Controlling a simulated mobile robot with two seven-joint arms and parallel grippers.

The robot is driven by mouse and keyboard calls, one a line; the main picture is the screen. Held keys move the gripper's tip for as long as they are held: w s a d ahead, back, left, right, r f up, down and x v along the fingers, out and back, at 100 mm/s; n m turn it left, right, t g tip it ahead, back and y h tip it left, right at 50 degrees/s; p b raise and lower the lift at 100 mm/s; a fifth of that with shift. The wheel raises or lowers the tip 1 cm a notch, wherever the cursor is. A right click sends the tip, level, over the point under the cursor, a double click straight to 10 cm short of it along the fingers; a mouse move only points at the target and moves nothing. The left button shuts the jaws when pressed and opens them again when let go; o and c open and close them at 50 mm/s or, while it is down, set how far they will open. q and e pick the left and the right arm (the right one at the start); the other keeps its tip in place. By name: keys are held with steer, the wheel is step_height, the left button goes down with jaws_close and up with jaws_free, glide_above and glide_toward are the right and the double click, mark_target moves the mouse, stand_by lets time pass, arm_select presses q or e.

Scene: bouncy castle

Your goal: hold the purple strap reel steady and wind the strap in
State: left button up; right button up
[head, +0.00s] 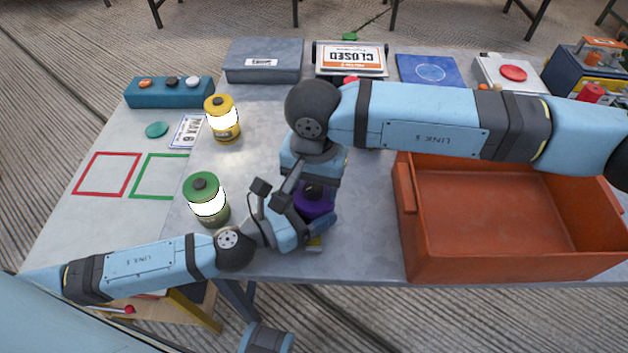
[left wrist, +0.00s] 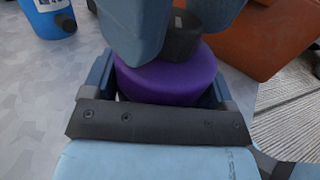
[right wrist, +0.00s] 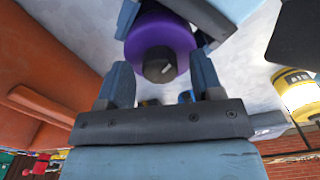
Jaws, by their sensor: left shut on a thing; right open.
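The purple strap reel (head: 313,203) stands on the table near its front edge, partly hidden by my arms. In the left wrist view the purple reel (left wrist: 165,82) sits between my left gripper's fingers (left wrist: 168,88), which are shut on its sides. My right gripper (right wrist: 160,85) is open above the reel, its fingers at either side of the dark knob (right wrist: 159,66) on top of the reel. In the left wrist view, the right fingers reach down to the dark knob (left wrist: 184,38). Whether they touch it I cannot tell.
An orange-red crate (head: 408,225) stands to the right. Boxes and a CLOSED sign (head: 350,60) line the back. Red and green outlined squares on the left are empty.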

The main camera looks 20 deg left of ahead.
steer(key=shift+f, duration=0.1)
steer(key=c, duration=0.9)
steer(key=shift+m, duration=0.3)
steer(key=m, duration=0.8)
steer(key=shift+m, duration=0.3)
steer(key=m, duration=0.8)
steer(key=shift+m, duration=0.5)
